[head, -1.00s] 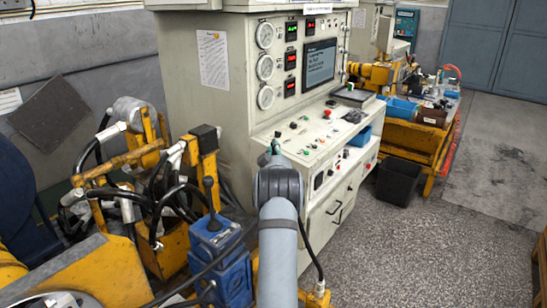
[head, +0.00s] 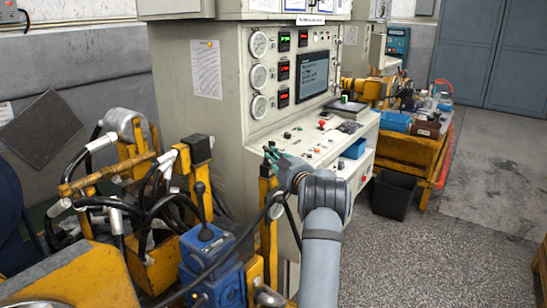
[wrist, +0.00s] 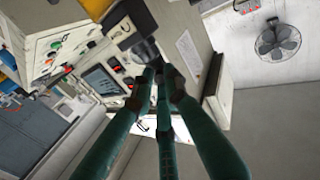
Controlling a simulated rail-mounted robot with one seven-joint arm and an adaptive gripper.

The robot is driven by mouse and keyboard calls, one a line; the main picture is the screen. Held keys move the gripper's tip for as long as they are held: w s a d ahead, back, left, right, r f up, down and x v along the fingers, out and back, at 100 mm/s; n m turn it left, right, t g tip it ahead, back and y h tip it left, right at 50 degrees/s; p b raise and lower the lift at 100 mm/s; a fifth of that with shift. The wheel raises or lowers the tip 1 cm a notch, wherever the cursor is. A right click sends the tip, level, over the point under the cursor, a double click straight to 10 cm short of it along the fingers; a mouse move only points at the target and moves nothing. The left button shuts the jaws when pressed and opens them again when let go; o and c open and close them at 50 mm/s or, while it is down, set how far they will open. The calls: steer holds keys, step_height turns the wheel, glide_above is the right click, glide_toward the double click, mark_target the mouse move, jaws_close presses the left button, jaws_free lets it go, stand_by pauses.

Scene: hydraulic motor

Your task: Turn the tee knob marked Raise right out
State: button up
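My gripper (head: 269,152) has dark green fingers and is in front of the console's left end in the head view. Small knobs and buttons stand on the console's sloping panel (head: 306,142). I cannot read a Raise label or pick out the tee knob.
A yellow post (head: 268,210) stands just below my gripper. A blue valve block with a black lever (head: 204,232) and yellow framework with black hoses (head: 128,165) are to the left. A black bin (head: 394,195) stands right of the console. The grey floor at right is clear.

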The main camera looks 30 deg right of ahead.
steer(key=o, duration=0.5)
steer(key=s, duration=1.2)
steer(key=shift+w, duration=0.1)
steer(key=w, duration=1.1)
steer(key=shift+w, duration=0.3)
steer(key=shift+w+a, duration=0.15)
steer(key=shift+w, duration=0.1)
steer(key=shift+s+a+r+m+h, duration=0.1)
steer(key=shift+m+h, duration=0.4)
steer(key=shift+h, duration=0.1)
